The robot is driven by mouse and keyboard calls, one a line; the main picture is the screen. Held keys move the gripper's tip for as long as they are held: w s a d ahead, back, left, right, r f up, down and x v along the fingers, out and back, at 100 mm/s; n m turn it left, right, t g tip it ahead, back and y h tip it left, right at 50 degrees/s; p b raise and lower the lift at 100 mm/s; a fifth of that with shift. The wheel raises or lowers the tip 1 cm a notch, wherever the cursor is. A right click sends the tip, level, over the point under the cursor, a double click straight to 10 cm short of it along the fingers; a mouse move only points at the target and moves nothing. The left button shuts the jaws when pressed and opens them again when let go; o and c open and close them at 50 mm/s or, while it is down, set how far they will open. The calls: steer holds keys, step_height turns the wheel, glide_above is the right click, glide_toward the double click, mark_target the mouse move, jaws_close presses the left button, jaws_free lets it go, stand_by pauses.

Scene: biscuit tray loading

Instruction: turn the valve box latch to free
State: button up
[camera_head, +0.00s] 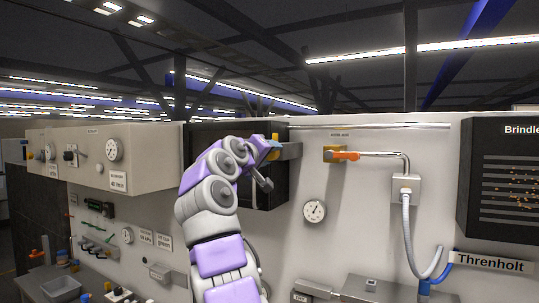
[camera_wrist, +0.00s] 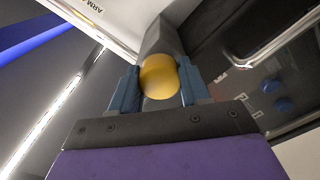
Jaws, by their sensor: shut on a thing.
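A yellow knob (camera_wrist: 160,77) sits between the two blue fingers of my gripper (camera_wrist: 159,84) in the wrist view, with a finger against each side. It stands on a dark grey bar (camera_wrist: 161,36), which looks like the latch. In the head view a bit of the yellow knob (camera_head: 275,138) shows beside my gripper (camera_head: 268,146), at the upper right corner of the black box (camera_head: 209,132). The grey bar (camera_head: 288,151) sticks out to the right there. My arm hides much of the box front, and the latch's exact angle is hard to read.
To the right, an orange-handled valve (camera_head: 342,155) and a round gauge (camera_head: 315,211) are on the pale wall. A socket with a grey hose (camera_head: 407,215) hangs farther right. A beige cabinet (camera_head: 145,150) stands out at left. Small items lie on the bench below.

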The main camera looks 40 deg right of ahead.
steer(key=shift+w+f, duration=0.15)
steer(key=shift+f, duration=0.1)
steer(key=o, duration=1.1)
steer(key=shift+w+a+r, duration=0.1)
steer(key=shift+w, duration=0.05)
steer(key=shift+c, duration=0.2)
steer(key=shift+r, duration=0.1)
steer(key=shift+s, duration=0.2)
steer(key=b+v, duration=0.5)
steer(key=v, duration=1.2)
steer(key=shift+w+a, duration=0.15)
steer(key=shift+a, duration=0.1)
steer(key=shift+d+b, duration=0.1)
steer(key=shift+b, duration=0.2)
